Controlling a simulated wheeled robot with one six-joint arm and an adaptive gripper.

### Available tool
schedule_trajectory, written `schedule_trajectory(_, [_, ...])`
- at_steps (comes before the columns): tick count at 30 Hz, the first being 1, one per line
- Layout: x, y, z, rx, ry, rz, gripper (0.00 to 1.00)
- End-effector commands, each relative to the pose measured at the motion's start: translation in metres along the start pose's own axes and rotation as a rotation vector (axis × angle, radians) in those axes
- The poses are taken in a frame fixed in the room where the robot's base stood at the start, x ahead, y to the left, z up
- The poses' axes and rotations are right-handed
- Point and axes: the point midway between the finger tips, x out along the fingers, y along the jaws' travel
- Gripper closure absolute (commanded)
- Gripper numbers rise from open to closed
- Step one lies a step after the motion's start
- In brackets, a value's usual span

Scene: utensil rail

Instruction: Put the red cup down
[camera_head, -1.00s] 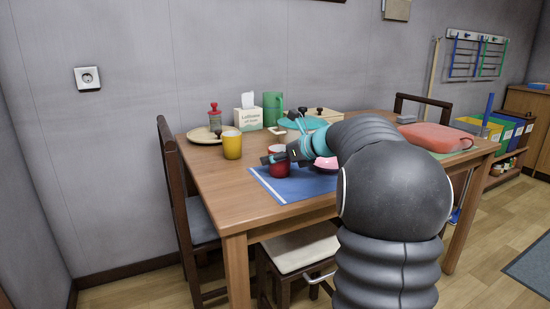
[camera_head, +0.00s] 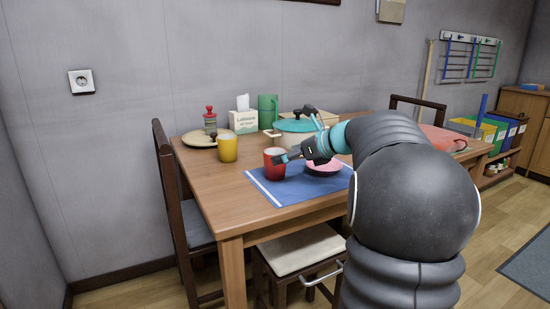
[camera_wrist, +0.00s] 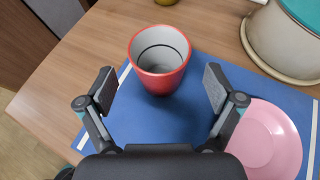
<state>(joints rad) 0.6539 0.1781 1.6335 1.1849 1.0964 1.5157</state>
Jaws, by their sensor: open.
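The red cup (camera_head: 274,163) stands upright on the blue placemat (camera_head: 290,189), near the mat's left edge. It also shows in the wrist view (camera_wrist: 160,84), empty inside, ahead of my fingers and apart from them. My gripper (camera_head: 292,153) is open and empty, just to the right of the cup in the head view. In the wrist view my gripper (camera_wrist: 159,88) has its two fingers spread wide, with the cup standing between and beyond them.
A pink plate (camera_head: 325,167) lies on the mat to the right, with a teal-lidded pot (camera_head: 297,126) behind. The wooden table (camera_head: 212,178) is bare left of the mat.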

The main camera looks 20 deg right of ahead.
Motion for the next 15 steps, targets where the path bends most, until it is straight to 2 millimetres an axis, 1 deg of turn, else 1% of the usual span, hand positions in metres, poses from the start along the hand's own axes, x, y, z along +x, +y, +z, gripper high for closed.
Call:
schedule_trajectory(1, [-0.012,-0.001,0.001,0.000,-0.001,-0.004,0.08])
schedule_trajectory(6, [-0.038,-0.001,0.001,0.000,0.000,-0.003,0.08])
schedule_trajectory(9, [-0.048,0.000,0.000,0.000,0.000,-0.001,0.08])
schedule_trajectory(15, [-0.056,0.000,0.000,0.000,0.000,0.001,0.08])
